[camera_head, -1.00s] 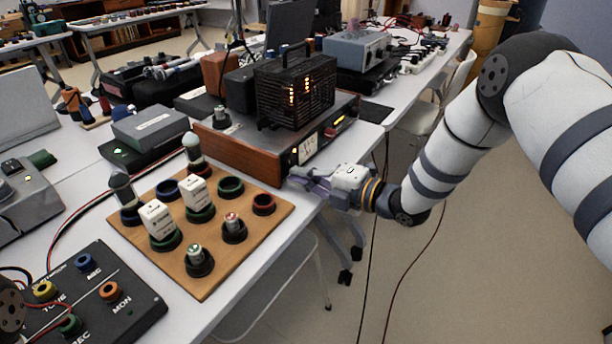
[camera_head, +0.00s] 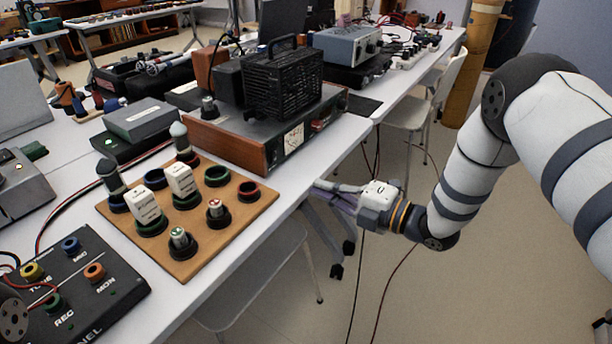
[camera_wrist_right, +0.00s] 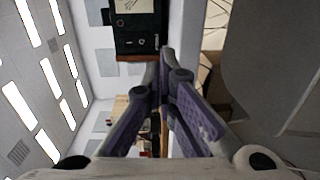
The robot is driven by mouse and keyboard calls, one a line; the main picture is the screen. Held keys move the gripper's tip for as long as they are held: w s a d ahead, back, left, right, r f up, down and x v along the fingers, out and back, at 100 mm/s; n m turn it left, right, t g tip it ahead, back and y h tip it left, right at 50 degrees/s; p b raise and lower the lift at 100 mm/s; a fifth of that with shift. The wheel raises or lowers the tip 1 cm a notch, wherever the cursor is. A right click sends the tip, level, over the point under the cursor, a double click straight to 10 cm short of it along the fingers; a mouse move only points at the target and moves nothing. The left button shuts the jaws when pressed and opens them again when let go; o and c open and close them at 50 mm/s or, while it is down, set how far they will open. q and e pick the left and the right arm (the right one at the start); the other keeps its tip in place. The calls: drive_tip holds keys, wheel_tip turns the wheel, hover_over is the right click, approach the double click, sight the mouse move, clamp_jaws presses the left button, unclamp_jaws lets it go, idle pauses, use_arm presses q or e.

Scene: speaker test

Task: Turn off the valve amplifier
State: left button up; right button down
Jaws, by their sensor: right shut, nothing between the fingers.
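The valve amplifier (camera_head: 226,146) stands on the white table, a low wooden-sided case with a black cage (camera_head: 284,88) on top. No glow shows in the cage, and its front meter (camera_head: 293,140) looks unlit. Part of its dark front panel shows sideways in the right wrist view (camera_wrist_right: 138,38). My right gripper (camera_head: 318,190) is shut and empty, off the table's front edge, in front of and below the amplifier, apart from it. Its fingers meet in the right wrist view (camera_wrist_right: 166,92). A dark round part of mine is at the lower left edge; my left gripper is out of view.
A wooden board (camera_head: 240,222) with several round sockets, valves and small boxes lies before the amplifier. A black panel with coloured jacks (camera_head: 75,290) is at the lower left. A chair (camera_head: 262,265) is under the table edge. The floor right of my gripper is open.

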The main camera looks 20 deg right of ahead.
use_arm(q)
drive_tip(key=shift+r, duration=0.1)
use_arm(e)
drive_tip(key=shift+f+v, duration=0.1)
drive_tip(key=shift+v, duration=0.85)
drive_tip(key=shift+f+v, duration=0.15)
drive_tip(key=shift+v, duration=0.8)
drive_tip(key=shift+f, duration=0.1)
drive_tip(key=s+a+f+m+g+h+p, duration=0.1)
drive_tip(key=s+f+m+g+h+p, duration=0.4)
drive_tip(key=s+f+m, duration=1.15)
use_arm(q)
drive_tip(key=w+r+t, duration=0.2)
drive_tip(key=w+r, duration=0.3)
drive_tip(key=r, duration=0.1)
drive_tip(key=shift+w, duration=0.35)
use_arm(e)
drive_tip(key=s+r+m+g+h, duration=0.1)
drive_tip(key=s+m+g+h, duration=0.2)
drive_tip(key=s, duration=1.2)
drive_tip(key=s+r+m+g+h, duration=0.1)
drive_tip(key=s+m+g, duration=0.5)
drive_tip(key=s, duration=0.8)
drive_tip(key=shift+s+d+r+m+g+h, duration=0.45)
drive_tip(key=shift+g+h, duration=0.45)
drive_tip(key=shift+g, duration=0.3)
